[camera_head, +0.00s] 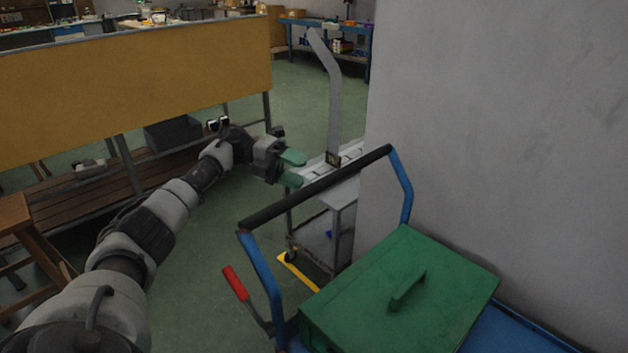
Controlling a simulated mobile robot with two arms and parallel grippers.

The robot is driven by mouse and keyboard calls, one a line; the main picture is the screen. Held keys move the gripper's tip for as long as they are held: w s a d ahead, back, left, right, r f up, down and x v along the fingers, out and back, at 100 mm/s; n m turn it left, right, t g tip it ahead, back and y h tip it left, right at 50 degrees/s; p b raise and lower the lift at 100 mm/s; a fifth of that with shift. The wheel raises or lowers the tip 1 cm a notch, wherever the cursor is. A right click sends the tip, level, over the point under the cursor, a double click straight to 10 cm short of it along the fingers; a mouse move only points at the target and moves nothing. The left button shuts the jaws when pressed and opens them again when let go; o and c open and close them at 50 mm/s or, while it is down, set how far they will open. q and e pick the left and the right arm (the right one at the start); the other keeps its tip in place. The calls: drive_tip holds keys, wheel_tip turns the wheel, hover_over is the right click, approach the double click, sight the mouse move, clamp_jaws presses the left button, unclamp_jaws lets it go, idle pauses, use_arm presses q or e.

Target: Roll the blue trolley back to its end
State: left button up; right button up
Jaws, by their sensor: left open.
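The blue trolley (262,275) stands at the lower right, with a blue tube frame and a black push bar (318,187) across its top. A green box with a handle (400,300) sits on its deck. A red-gripped lever (236,283) sticks out at its left side. My left gripper (297,168), with green fingertips, is open and empty just behind the bar's middle in the picture. I cannot tell whether it touches the bar. The trolley's wheels are hidden. My right gripper is not in view.
A grey cart (343,208) with a tall pale board (330,100) stands behind the bar, beside the grey wall (500,130). A yellow strip (298,271) lies on the green floor. A bench with a yellow panel (140,90) fills the left. Open floor lies between bench and trolley.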

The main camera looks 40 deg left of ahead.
use_arm(q)
drive_tip(key=v, duration=0.5)
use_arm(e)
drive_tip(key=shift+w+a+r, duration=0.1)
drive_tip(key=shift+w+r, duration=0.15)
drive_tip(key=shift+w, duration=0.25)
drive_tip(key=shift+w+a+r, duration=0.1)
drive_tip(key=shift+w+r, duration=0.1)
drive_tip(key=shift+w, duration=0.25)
